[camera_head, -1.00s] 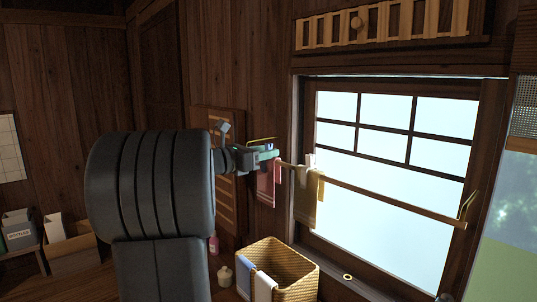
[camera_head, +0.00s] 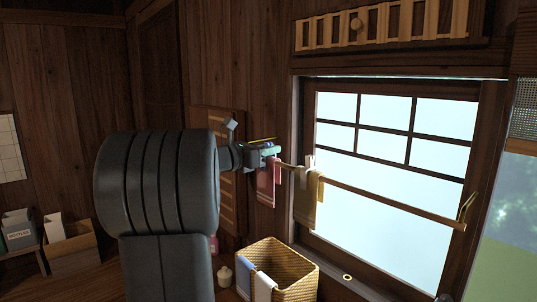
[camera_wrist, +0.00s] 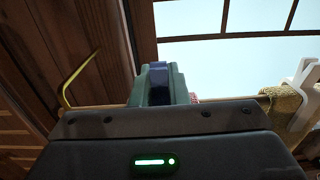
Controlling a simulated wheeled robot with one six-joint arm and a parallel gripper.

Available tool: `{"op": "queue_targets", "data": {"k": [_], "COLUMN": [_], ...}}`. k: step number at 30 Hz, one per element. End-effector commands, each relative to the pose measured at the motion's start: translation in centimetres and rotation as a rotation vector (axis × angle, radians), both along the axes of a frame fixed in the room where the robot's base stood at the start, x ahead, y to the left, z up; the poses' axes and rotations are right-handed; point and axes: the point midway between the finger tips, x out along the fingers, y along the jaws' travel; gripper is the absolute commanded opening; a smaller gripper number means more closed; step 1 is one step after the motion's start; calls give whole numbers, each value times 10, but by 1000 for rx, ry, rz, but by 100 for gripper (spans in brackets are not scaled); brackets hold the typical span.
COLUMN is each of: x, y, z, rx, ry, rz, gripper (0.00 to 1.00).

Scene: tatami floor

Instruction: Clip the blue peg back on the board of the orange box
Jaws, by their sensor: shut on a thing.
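My gripper (camera_head: 270,150) is at the left end of the wooden rail, just above a red cloth. In the wrist view its green fingers (camera_wrist: 158,92) are shut on a dark blue peg (camera_wrist: 157,72). In that view the rail passes behind the fingers, and a sliver of the red cloth (camera_wrist: 195,97) shows beside them. I cannot tell whether the peg still touches the rail or the cloth. No box in view is clearly orange, and I cannot make out its board.
The rail (camera_head: 390,203) runs before the window, carrying the red cloth (camera_head: 266,186) and an olive cloth (camera_head: 308,205) with a white peg (camera_wrist: 302,78). A wicker basket (camera_head: 292,272) with cloths stands below. Boxes with white cards, one brown (camera_head: 75,257), stand far left.

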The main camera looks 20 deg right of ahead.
Motion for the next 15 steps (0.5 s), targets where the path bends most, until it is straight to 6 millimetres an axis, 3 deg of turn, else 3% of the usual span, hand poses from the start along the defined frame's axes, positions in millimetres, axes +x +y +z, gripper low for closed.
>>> {"op": "queue_targets", "data": {"k": [9, 15], "x": [0, 0], "y": [0, 0], "z": [62, 91], "rx": [-1, -1], "ry": [-6, -3], "rz": [1, 0], "gripper": [0, 0]}}
